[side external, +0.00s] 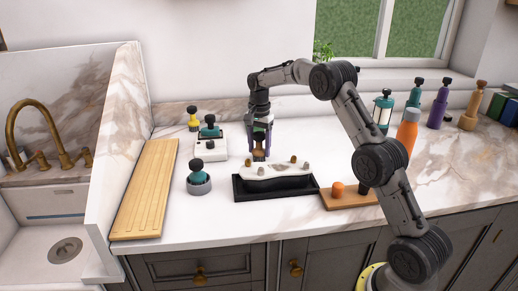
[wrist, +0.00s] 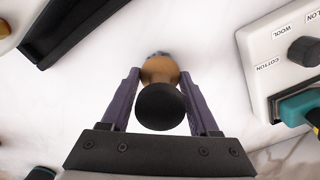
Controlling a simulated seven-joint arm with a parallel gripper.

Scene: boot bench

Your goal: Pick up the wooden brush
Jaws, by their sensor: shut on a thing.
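The wooden brush (wrist: 160,70) shows in the wrist view as a light-brown rounded wooden body with a black ball-shaped end towards the camera. My gripper (wrist: 160,76) has a purple finger on each side of it and is shut on the wooden part. In the side external view my gripper (side external: 260,146) points down behind the black tray, with a small brown part of the brush (side external: 258,155) showing below the fingers. The brush's lower end is mostly hidden. I cannot tell whether it touches the counter.
A black tray (side external: 243,195) with a pale slab stands just in front. A white dial box (side external: 211,153) and a grey round holder (side external: 199,187) are left. A wooden board (side external: 145,190) lies farther left. Orange (side external: 407,130) and purple (side external: 438,108) bottles stand right.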

